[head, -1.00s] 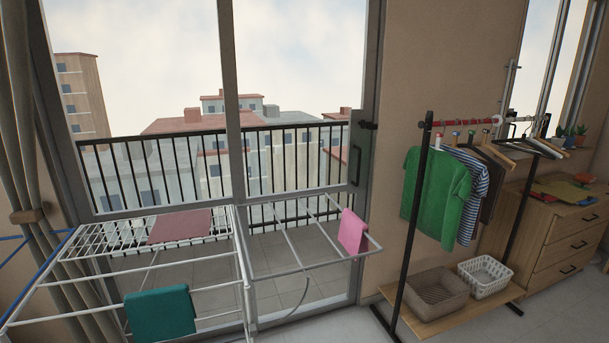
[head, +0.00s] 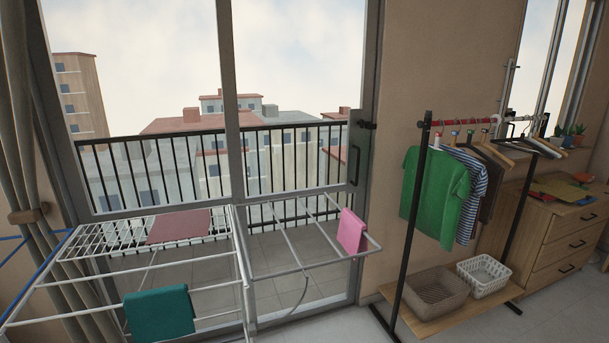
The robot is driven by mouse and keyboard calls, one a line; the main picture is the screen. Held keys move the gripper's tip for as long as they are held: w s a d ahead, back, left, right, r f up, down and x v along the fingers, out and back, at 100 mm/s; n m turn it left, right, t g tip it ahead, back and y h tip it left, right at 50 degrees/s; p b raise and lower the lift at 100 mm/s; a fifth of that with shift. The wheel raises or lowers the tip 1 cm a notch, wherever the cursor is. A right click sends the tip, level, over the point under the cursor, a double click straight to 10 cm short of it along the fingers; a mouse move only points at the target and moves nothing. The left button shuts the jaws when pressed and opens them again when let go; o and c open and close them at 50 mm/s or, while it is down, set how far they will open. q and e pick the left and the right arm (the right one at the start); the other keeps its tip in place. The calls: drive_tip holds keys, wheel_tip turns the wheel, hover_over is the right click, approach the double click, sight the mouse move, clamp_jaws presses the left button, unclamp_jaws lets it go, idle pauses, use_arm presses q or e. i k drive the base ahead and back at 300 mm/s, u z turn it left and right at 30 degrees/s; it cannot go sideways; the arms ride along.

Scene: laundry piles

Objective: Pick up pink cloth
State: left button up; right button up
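A bright pink cloth (head: 351,231) hangs folded over the outer end of the drying rack's right wing (head: 292,270). A duller, dark pink cloth (head: 179,227) lies flat across the wires at the rack's middle, near the window. A teal cloth (head: 160,314) hangs over a front bar of the rack at the lower left. Neither of my grippers shows in the head view.
A clothes rail (head: 424,190) with a green shirt (head: 435,196) and other garments stands at the right. Two baskets, one brown (head: 437,291) and one white (head: 485,276), sit on its low shelf. A wooden dresser (head: 565,240) stands at the far right. Glass doors are behind the rack.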

sight(350, 235)
drive_tip(key=z, duration=0.05)
drive_tip(key=k, duration=0.45)
drive_tip(key=u, duration=0.6)
drive_tip(key=i, duration=1.4)
drive_tip(key=z, duration=0.55)
